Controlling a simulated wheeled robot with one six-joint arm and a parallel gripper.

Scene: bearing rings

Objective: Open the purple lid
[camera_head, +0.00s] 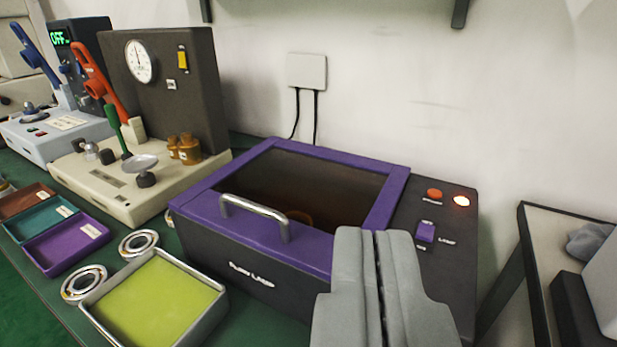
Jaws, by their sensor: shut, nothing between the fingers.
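The purple lid (218,191) lies closed on top of a dark box-shaped machine (215,252). It has a purple frame around a dark window (310,188). A silver bar handle (255,208) stands on its front edge. My gripper (376,235) is in the lower right foreground, with its two grey fingers shut together and nothing between them. In the picture it is to the right of the handle and apart from it. It hides the front right corner of the lid and part of the machine's front.
A control panel with an orange button (434,193), a lit lamp (461,201) and a purple switch (426,232) is right of the lid. A yellow-green tray (155,303) and bearing rings (84,284) lie at front left. A gauge machine (165,85) stands behind left.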

